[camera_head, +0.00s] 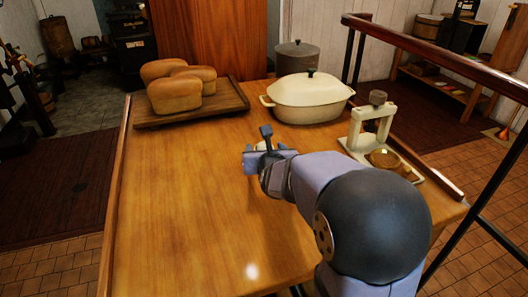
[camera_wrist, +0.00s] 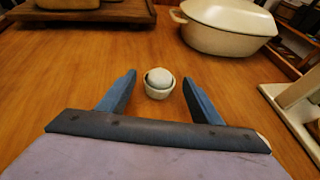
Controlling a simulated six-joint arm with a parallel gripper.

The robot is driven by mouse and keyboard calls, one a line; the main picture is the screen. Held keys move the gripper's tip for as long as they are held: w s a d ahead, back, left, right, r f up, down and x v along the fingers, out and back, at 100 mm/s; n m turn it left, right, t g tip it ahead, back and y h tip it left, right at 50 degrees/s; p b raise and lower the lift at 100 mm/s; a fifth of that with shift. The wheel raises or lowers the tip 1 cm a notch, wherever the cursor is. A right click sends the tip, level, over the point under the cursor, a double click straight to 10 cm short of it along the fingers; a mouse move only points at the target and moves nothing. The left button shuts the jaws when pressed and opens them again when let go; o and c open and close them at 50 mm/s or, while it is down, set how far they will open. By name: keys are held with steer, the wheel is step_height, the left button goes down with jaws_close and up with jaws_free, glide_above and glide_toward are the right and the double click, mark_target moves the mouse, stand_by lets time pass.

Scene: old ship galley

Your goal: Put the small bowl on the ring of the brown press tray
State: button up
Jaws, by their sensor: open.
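The small bowl (camera_wrist: 158,94) is cream and stands upright on the wooden table, with a pale rounded thing inside it. In the head view only a sliver of a pale thing (camera_head: 261,146) shows behind my gripper (camera_head: 257,144). My gripper is open, and in the wrist view its two blue fingers (camera_wrist: 159,80) stand on either side of the bowl with gaps at both sides. The brown press tray (camera_head: 385,160) sits low on the front of the cream press (camera_head: 372,128), at the table's right. Its ring is too small to make out clearly.
A large cream lidded pot (camera_head: 308,101) stands at the back, left of the press. A wooden board (camera_head: 222,100) with several loaves (camera_head: 176,95) lies at the back left. A grey lidded pot (camera_head: 297,60) stands behind. The table's left and front are clear.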

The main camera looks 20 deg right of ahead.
mark_target(264, 144)
steer(key=shift+w, duration=0.15)
steer(key=shift+p+x, duration=0.6)
steer(key=shift+x, duration=1.85)
steer(key=shift+d, duration=0.1)
steer(key=shift+c, duration=0.4)
steer(key=c, duration=1)
step_height(264, 144, up, 10)
steer(key=shift+r+p, duration=0.1)
steer(key=shift+p, duration=1)
